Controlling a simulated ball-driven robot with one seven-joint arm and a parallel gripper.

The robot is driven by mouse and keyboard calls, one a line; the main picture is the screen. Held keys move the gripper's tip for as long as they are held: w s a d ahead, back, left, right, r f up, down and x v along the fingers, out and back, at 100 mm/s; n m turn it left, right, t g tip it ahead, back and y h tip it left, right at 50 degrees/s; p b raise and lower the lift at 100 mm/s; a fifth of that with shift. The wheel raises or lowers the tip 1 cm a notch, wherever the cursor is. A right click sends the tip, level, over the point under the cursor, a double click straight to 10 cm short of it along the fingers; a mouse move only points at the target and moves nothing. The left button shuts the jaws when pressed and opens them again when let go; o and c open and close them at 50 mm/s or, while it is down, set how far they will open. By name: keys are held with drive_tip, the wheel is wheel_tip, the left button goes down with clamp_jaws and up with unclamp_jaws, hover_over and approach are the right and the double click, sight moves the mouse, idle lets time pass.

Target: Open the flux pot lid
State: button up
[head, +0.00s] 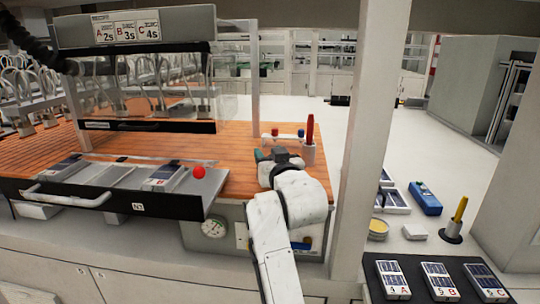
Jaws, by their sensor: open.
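My white arm reaches up over the front edge of the wooden bench in the head view. My gripper (271,155) is at its end, dark with a teal part at its left side, low over the wood. Its jaws are open, and I see nothing between them. A small round container with a yellow top (378,226) stands on the white counter to the right; I cannot tell whether it is the flux pot. No other thing is clearly a flux pot or its lid, and my arm hides part of the bench.
A red-handled tool stands upright in a pale holder (308,155) just right of my gripper. A grey post (372,120) rises between bench and counter. A glass-fronted unit with a tray (110,190) and red ball (199,172) is at left. A blue box (425,198) lies right.

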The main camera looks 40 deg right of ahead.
clamp_jaws()
